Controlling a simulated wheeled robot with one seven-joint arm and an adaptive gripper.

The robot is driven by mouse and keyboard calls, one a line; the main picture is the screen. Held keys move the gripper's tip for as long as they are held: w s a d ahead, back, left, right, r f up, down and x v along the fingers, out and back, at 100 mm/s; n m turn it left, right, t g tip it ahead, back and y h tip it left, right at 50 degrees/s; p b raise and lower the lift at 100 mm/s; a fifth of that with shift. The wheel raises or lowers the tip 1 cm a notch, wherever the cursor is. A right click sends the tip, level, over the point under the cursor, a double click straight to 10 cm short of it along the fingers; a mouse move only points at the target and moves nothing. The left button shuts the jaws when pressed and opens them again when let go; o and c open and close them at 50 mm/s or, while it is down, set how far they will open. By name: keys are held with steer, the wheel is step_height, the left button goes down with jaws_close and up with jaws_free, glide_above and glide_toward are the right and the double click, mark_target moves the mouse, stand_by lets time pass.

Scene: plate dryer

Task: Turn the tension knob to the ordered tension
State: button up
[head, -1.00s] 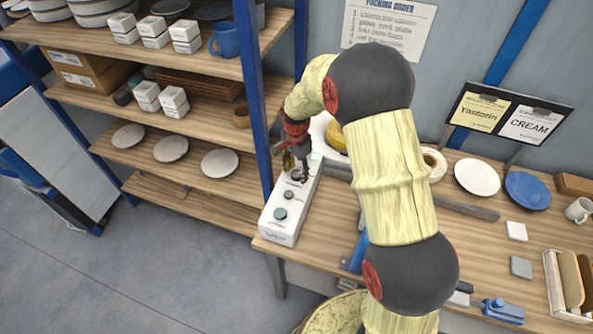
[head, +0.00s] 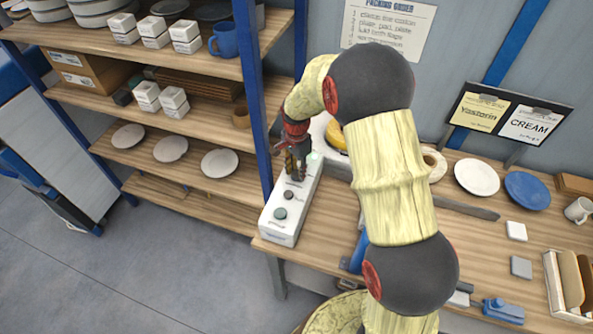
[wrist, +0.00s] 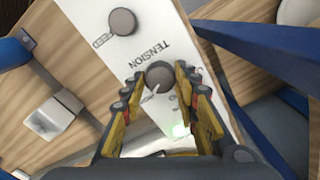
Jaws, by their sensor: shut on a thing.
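The control box (head: 278,234) is a long white box at the left end of the bench. In the wrist view, the tension knob (wrist: 159,76) is a round grey knob under the word TENSION, with a pale pointer mark on its lower left. My gripper (wrist: 160,90) is shut on the tension knob, with yellow-and-black fingers on either side of it. In the head view my gripper (head: 297,172) hides the knob at the far part of the box. The speed knob (wrist: 122,22) is also on the panel. The ordered tension is not legible in any view.
Cards reading Yastarin and CREAM (head: 524,126) stand on a board at the back right. A packing order sheet (head: 388,28) is on the wall. A blue shelf post (head: 254,90) stands close left of my gripper. Plates (head: 477,178) lie on the bench.

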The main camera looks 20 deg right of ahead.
steer(key=shift+n, duration=0.3)
steer(key=n, duration=0.5)
steer(key=shift+n, duration=0.3)
steer(key=n, duration=0.6)
steer(key=shift+p, duration=0.35)
steer(key=n, duration=0.5)
steer(key=shift+n, duration=0.3)
steer(key=n, duration=0.6)
steer(key=o, duration=1.2)
steer(key=shift+c, duration=0.2)
